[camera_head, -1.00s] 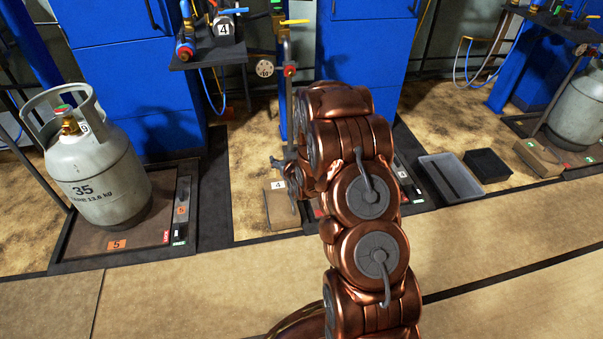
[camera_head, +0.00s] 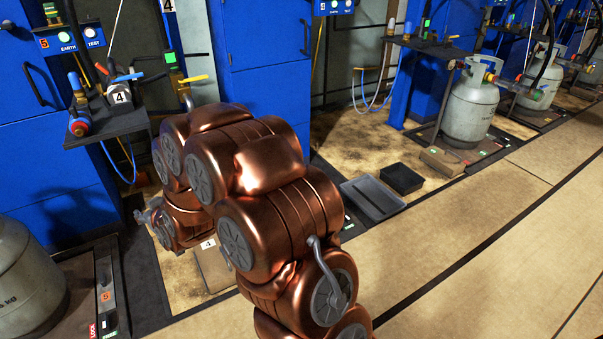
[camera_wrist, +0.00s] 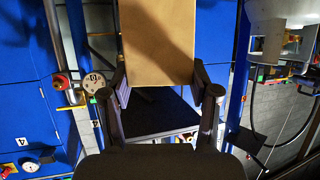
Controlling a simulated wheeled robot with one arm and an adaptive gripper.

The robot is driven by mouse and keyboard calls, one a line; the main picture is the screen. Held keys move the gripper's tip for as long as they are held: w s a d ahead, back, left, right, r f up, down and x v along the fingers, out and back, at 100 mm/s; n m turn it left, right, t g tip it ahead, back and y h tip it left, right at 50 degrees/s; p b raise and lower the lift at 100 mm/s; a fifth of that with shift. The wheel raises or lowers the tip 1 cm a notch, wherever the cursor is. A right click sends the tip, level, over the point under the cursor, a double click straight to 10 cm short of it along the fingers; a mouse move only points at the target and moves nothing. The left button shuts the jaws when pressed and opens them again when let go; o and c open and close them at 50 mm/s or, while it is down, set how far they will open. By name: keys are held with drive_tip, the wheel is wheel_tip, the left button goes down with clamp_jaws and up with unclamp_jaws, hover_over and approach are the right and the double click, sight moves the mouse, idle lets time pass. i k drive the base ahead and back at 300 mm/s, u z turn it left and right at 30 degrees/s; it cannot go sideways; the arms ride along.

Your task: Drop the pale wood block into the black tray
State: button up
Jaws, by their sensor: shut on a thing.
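The pale wood block (camera_wrist: 158,42) is in my gripper (camera_wrist: 160,88), at the top middle of the wrist view. The two dark fingers are shut on its sides. In the head view my copper arm hides the block; only a grey part of my gripper (camera_head: 148,216) shows at the arm's left. The black tray (camera_head: 402,178) lies on the floor right of my arm, well apart from my gripper. Its inside is too dark to make out.
A grey shallow tray (camera_head: 372,197) lies just left of the black tray. A brown slab (camera_head: 442,162) lies to its right, near a gas cylinder (camera_head: 470,108). A dark shelf with valves (camera_head: 108,125) stands left of my arm. Open floor (camera_head: 470,245) lies in front.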

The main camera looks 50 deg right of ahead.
sight(402, 180)
drive_tip(key=z, duration=2.25)
